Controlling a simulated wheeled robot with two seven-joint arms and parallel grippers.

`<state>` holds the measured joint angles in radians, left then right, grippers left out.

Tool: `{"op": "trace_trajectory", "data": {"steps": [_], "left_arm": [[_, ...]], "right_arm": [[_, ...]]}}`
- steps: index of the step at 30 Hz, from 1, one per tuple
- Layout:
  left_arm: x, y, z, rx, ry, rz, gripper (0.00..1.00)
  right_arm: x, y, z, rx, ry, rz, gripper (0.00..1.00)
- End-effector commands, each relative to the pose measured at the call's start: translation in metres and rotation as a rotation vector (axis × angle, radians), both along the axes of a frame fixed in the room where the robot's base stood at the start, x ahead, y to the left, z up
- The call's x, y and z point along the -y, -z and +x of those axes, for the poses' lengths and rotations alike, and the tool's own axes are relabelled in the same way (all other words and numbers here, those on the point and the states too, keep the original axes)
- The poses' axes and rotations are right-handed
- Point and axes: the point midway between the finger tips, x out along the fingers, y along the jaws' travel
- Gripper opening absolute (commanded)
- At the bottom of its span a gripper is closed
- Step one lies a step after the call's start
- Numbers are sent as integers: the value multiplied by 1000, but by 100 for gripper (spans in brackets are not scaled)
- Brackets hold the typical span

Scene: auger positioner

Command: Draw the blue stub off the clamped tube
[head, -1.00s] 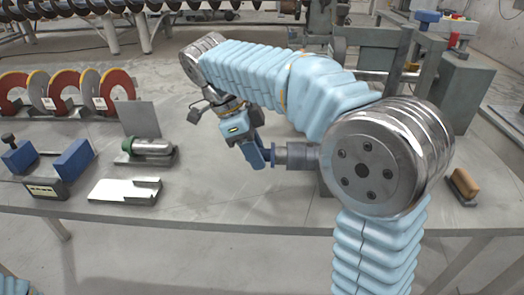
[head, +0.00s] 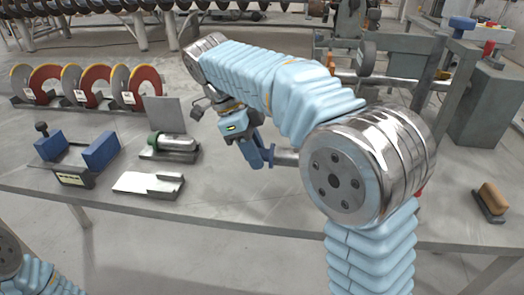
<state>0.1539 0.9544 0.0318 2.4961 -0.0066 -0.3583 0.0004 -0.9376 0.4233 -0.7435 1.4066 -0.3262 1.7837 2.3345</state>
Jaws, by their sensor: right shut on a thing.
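My right gripper (head: 261,158) reaches down over the middle of the bench and is shut on the blue stub (head: 270,154), of which only a small part shows beside the fingers. A pale metal cylinder (head: 287,158) shows just right of the stub, then passes out of sight behind my right arm's large round joint. Whether this is the clamped tube, and whether it touches the stub, I cannot tell. The clamp itself is hidden by my arm. My left arm shows only at the lower left edge; its gripper is out of view.
On the bench's left are a blue-jawed vise (head: 75,158), a green-ended cylinder on a cradle (head: 173,144), a flat metal plate (head: 149,184) and red-and-grey discs (head: 85,84). A wooden-handled brush (head: 490,200) lies at right. The front-middle bench top is clear.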

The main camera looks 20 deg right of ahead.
Motion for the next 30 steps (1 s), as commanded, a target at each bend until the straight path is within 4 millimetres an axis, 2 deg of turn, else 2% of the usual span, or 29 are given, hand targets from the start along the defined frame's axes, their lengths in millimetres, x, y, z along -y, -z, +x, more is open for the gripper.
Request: {"op": "trace_trajectory", "data": {"steps": [18, 30], "left_arm": [[0, 0, 0, 0, 0, 0, 43], [0, 0, 0, 0, 0, 0, 43]], "right_arm": [[-26, -1, 16, 1, -1, -3, 0], [-31, -1, 19, 1, 0, 0, 0]]}}
